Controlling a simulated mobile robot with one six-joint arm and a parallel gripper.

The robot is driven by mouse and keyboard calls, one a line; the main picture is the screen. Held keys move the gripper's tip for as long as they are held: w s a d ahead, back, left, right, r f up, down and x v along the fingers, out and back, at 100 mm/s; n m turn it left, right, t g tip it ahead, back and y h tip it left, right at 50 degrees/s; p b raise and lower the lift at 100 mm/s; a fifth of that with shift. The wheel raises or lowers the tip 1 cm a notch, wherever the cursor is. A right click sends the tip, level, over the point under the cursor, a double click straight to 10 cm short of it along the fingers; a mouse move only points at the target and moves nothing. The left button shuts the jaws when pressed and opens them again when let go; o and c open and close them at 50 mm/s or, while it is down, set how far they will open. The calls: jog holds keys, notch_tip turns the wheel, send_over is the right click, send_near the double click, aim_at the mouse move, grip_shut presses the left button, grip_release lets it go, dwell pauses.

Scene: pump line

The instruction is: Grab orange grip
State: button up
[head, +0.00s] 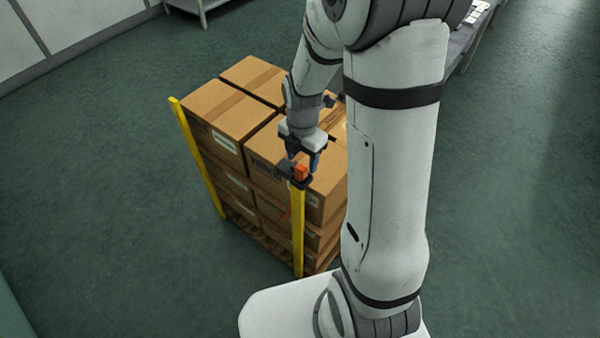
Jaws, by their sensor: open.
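The orange grip (301,172) is a small block at the top of the nearer yellow post (298,230), at the front corner of a stack of boxes. A dark piece sits around and below it. In the picture the fingers overlap the grip's upper end. I cannot tell whether they touch it or straddle it.
Brown cardboard boxes (213,107) are stacked on a pallet behind the grip. A second yellow post (196,155) stands at the left corner. The green floor (120,220) is clear to the left. A grey table edge (463,45) is at the upper right.

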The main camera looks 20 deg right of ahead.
aim_at(301, 167)
jog(key=shift+a+f+p, duration=0.1)
jog(key=shift+f+p, duration=0.25)
jog(key=shift+f, duration=2.05)
jog(key=c, duration=1.1)
